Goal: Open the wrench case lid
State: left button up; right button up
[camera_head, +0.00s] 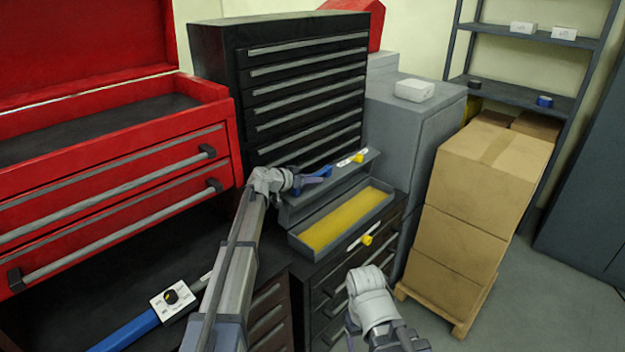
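The wrench case (374,212) is a shallow grey case lined with yellow, sitting on the low dark cabinet beside the tall black drawer unit. Its lid (296,213) is raised and stands tilted up along the back of the tray. A white strip with a yellow knob shows at the lid's upper edge, and a similar one at the case's front. My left gripper (315,177) has blue fingers at the lid's upper left edge; whether they grip it is unclear. My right wrist shows at bottom centre, with its fingertips out of frame.
A red tool chest (110,170) with an open top stands at left. A torque wrench (125,331) with a blue handle lies on the dark surface at lower left. Stacked cardboard boxes (480,190) on a pallet stand at right. The floor at lower right is clear.

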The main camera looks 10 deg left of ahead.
pick_arm(q)
jog(key=shift+o, duration=0.2)
notch_tip(320, 180, up, 10)
jog(key=p, duration=1)
jog(key=shift+r, duration=0.1)
